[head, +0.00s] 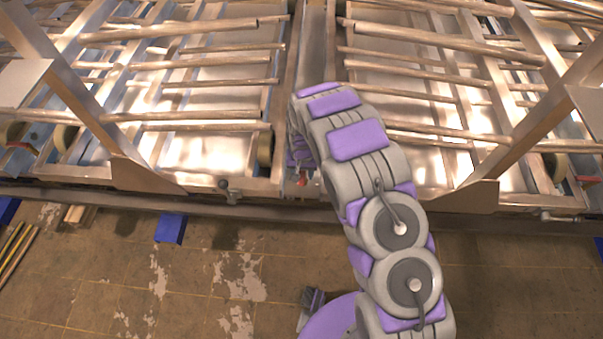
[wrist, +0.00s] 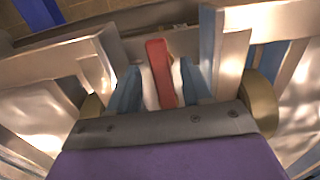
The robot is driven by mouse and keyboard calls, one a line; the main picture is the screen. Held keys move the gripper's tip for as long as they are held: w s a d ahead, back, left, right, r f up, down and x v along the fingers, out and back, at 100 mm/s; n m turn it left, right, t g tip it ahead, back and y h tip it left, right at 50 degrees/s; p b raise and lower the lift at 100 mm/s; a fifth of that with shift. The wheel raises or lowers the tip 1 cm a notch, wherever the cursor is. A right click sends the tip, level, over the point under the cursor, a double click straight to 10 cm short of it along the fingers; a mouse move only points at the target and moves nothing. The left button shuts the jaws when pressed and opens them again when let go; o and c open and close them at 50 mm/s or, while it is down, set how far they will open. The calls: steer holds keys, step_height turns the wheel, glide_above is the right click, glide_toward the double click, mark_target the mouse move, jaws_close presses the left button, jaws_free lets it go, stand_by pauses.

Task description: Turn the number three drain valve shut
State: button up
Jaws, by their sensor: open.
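A red valve handle (wrist: 158,60) stands between the two fingers of my gripper (wrist: 164,85) in the wrist view. The fingers are blue with white pads, one on each side of the handle. The jaws are open around it; a pad may touch the handle, but I cannot tell. In the head view a small bit of the red handle (head: 303,180) shows at the rack's lower front edge, left of my arm. My arm hides most of the gripper there. No number is readable on the valve.
Metal racks with rows of tubes (head: 200,85) fill the upper part of the head view. Another small valve fitting (head: 228,187) sits on the front edge to the left. Blue blocks (head: 171,228) stand by the edge. The tiled floor (head: 110,285) in front is mostly clear.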

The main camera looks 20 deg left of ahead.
steer(key=shift+d, duration=0.15)
steer(key=shift+a+f, duration=0.1)
steer(key=shift+a, duration=0.2)
steer(key=c, duration=0.4)
steer(key=shift+d, duration=0.1)
jaws_close()
